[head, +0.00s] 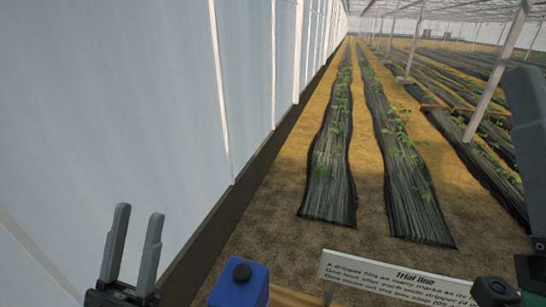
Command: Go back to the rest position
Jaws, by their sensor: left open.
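My left gripper (139,212) shows at the bottom left. Its two grey fingers point up and stand apart, with nothing between them. It is to the left of a blue container with a black cap (240,285) and does not touch it.
A white sign headed "Trial line" (398,280) stands at the bottom right, its lower part cut off. A dark round-topped object (495,290) is beside it. A pale greenhouse wall (120,90) runs along the left. Planted rows under dark film (328,180) stretch away ahead.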

